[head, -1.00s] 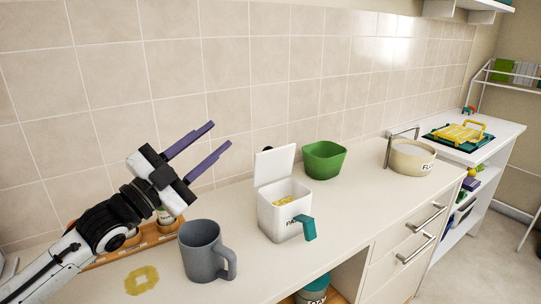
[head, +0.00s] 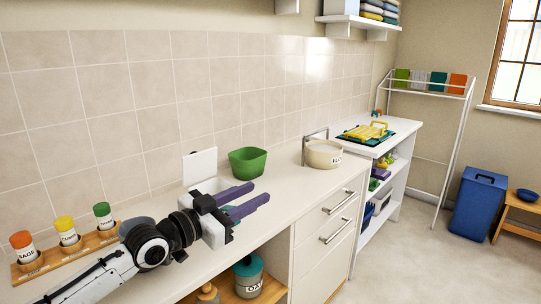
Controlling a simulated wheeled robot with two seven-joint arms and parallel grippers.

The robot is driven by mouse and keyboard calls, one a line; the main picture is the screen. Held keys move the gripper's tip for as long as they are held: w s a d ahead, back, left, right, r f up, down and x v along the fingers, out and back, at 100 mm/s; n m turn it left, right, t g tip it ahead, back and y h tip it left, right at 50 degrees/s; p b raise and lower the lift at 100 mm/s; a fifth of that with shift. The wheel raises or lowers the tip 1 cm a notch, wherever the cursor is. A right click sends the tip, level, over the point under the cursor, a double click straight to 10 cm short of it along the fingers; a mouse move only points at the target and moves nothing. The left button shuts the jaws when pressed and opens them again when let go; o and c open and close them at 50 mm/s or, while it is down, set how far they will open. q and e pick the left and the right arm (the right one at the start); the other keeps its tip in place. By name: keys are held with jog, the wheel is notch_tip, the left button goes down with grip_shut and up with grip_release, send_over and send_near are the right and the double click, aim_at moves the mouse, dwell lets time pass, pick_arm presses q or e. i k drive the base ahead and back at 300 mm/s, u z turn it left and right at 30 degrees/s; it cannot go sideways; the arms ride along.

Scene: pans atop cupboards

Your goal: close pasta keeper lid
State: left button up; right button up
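The pasta keeper's white lid (head: 200,166) stands raised and upright on the counter in the head view. The keeper's body is mostly hidden behind my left gripper, so its pasta and front cannot be seen. My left gripper (head: 260,193) is in front of the keeper in the picture, its two purple fingers apart and pointing right. Nothing shows between the fingers. I cannot tell whether the gripper touches the keeper. My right gripper is not in view.
A green bowl (head: 247,162) stands right of the lid. A grey mug (head: 134,225) is partly hidden behind my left arm. A spice rack (head: 85,245) is at the left. A beige pot (head: 323,154) stands farther right. Counter between bowl and pot is clear.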

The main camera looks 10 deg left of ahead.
aim_at(197, 167)
jog(key=z, duration=1.75)
jog(key=k, duration=1.05)
jog(key=u, duration=1.8)
jog(key=i, duration=1)
